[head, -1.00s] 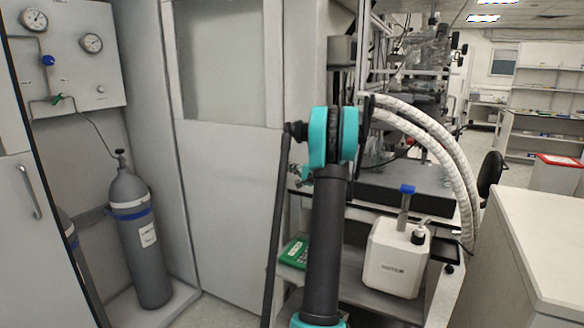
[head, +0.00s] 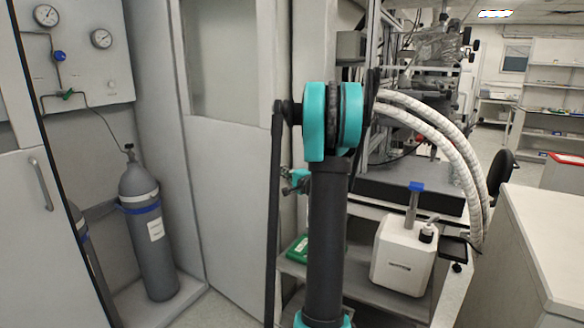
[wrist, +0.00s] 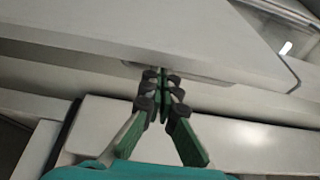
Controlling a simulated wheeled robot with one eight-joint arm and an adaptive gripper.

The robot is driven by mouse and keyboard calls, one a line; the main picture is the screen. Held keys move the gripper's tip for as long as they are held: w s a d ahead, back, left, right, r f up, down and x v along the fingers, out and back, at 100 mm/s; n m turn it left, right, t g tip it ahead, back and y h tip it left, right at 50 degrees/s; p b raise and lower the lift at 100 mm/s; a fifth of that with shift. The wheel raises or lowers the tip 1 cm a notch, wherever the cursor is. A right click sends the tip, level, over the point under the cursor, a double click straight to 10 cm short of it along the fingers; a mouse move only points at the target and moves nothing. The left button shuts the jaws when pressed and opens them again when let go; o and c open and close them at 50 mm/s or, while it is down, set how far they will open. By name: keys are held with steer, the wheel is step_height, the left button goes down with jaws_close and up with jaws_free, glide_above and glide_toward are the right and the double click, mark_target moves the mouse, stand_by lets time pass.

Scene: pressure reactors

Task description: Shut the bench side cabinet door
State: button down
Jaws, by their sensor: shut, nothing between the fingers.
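In the wrist view my gripper (wrist: 163,80) is shut and empty, its green fingers and dark pads together. The fingertips are at the lower edge of a pale flat panel (wrist: 150,35), near a thin grey handle-like strip (wrist: 210,79). This panel may be the bench side cabinet door, but I cannot tell how far open it is. Contact between fingertips and panel is unclear. In the head view my gripper is hidden behind my arm, and I cannot identify the bench side cabinet door there.
A pale handled door (head: 35,225) stands at the left, with a gas cylinder (head: 150,235) beyond it. A bench frame with a shelf holds a white box device (head: 403,258). A white-topped counter (head: 545,235) stands at the right. Some floor shows behind, at the right.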

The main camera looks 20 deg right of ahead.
steer(key=s+a+m+h, duration=0.1)
steer(key=s+a, duration=0.2)
steer(key=a, duration=1)
steer(key=s+a+h, duration=0.1)
steer(key=s+a, duration=0.2)
steer(key=a, duration=1.1)
steer(key=s+a+m, duration=0.1)
steer(key=s+a, duration=0.2)
steer(key=a, duration=1)
steer(key=w+a+m+h, duration=0.1)
steer(key=w+a, duration=0.4)
steer(key=a, duration=0.7)
steer(key=w+a+m+h, duration=0.1)
steer(key=w+a+h, duration=0.3)
steer(key=a, duration=0.9)
steer(key=w+a+m+h, duration=0.2)
steer(key=w+a, duration=0.6)
steer(key=a, duration=0.5)
steer(key=shift+w+h, duration=0.15)
steer(key=shift+h, duration=0.15)
steer(key=shift+d, duration=0.1)
